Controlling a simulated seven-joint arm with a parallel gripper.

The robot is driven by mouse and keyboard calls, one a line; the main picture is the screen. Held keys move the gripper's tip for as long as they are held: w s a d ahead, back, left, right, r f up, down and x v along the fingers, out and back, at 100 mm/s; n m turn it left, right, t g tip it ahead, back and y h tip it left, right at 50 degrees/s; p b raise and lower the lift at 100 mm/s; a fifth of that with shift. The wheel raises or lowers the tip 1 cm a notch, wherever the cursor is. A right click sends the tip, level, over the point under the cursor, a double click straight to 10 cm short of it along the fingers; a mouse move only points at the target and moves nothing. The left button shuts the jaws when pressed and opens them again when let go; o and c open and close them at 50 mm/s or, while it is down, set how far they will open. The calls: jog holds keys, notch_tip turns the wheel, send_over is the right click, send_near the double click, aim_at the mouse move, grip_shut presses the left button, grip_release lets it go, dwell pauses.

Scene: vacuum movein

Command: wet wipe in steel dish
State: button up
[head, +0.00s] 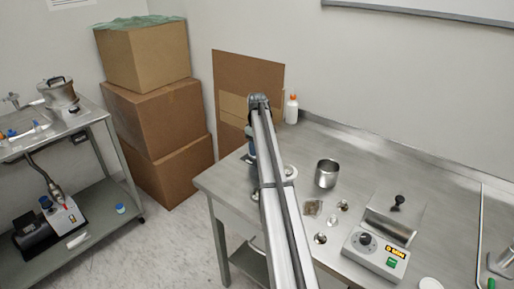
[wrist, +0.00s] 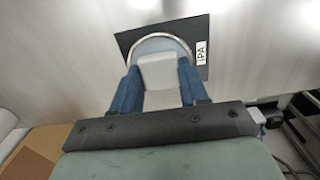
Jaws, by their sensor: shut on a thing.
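My gripper (wrist: 160,78) shows in the wrist view as two blue fingers shut on a white, block-like folded wipe (wrist: 158,70). The wipe overlaps the near part of a round dish with a steel-grey rim (wrist: 160,36) and a pale bluish inside. The dish sits on a dark square mat marked IPA (wrist: 201,52). The wrist view does not show whether the wipe touches the dish or hangs above it. In the head view, my arm largely hides the gripper, the wipe and the dish at the bench's left end.
A steel cup (head: 327,174) stands right of my arm on the steel bench (head: 370,160). Small parts and a boxy device (head: 378,250) lie nearer. A white bottle (head: 291,109) stands at the back. Stacked cartons (head: 145,100) and a cart (head: 85,165) are left.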

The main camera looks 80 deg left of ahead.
jog(key=shift+r, duration=0.1)
jog(key=shift+r, duration=3.4)
